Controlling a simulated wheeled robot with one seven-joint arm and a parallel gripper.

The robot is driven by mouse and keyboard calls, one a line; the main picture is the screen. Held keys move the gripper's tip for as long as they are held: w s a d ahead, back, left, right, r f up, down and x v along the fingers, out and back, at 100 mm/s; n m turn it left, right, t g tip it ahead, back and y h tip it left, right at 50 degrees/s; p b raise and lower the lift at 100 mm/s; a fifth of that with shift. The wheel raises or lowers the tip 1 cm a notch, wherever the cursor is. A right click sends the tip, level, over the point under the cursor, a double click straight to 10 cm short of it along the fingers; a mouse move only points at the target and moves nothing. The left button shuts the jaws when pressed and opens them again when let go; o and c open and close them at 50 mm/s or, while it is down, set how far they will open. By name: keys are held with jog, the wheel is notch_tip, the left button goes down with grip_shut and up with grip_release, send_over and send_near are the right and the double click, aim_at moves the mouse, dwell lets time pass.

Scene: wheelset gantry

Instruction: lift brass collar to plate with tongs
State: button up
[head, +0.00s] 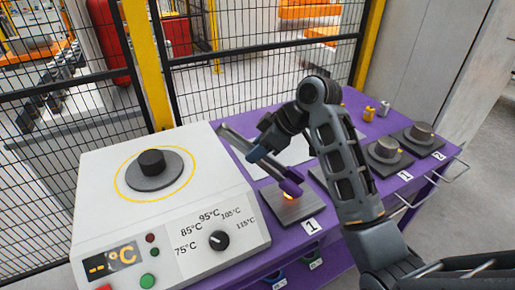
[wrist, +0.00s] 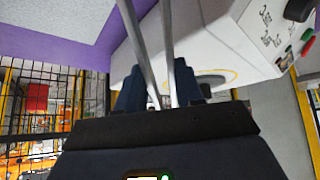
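My gripper (head: 258,152) is shut on the tongs (head: 237,142), two long grey bars with a purple end. In the wrist view the tongs (wrist: 168,50) run up from between my blue fingers (wrist: 158,92). In the head view the purple end hangs over a dark square plate (head: 303,209) labelled 1. A small bright brass-coloured thing (head: 288,194), which looks like the brass collar, shows at that end. The tongs partly hide it, so I cannot tell whether they grip it or whether it touches the plate.
A white heater (head: 100,210) with a dark disc and knob stands at left. Dark plates with grey cylinders (head: 384,149) stand at right on the purple table (head: 262,118). Small brass parts (head: 368,113) stand behind my arm. A mesh fence (head: 270,85) runs behind.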

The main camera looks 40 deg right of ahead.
notch_tip(320, 180, up, 10)
jog(key=p, duration=0.4)
dwell(0.6)
